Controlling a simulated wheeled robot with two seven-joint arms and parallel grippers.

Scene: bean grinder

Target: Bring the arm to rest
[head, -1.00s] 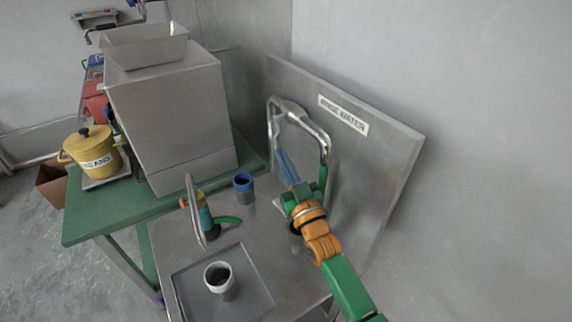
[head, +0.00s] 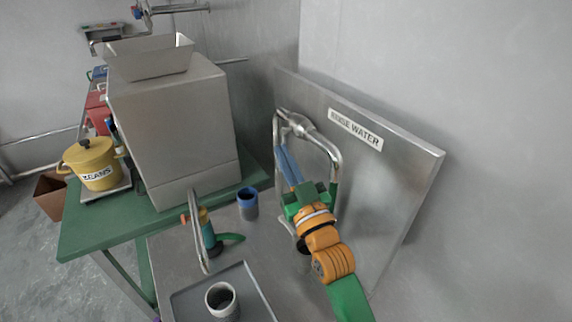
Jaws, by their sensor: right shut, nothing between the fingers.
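My right arm comes in from the bottom right, with green and orange links. Its gripper (head: 284,151) has long blue fingers that lie close together, shut with nothing between them. The fingers point up and away, in front of the upright steel panel and inside the outline of the bent metal pipe (head: 335,165). I cannot tell whether they touch the pipe. My left gripper does not show.
The panel (head: 405,175) reads RINSE WATER. A steel grinder housing (head: 165,130) and a yellow BEANS pot (head: 93,165) stand left. A blue-rimmed cup (head: 247,204), a curved spout (head: 196,235) and a pale-rimmed cup (head: 222,300) on a tray (head: 255,290) are near the arm.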

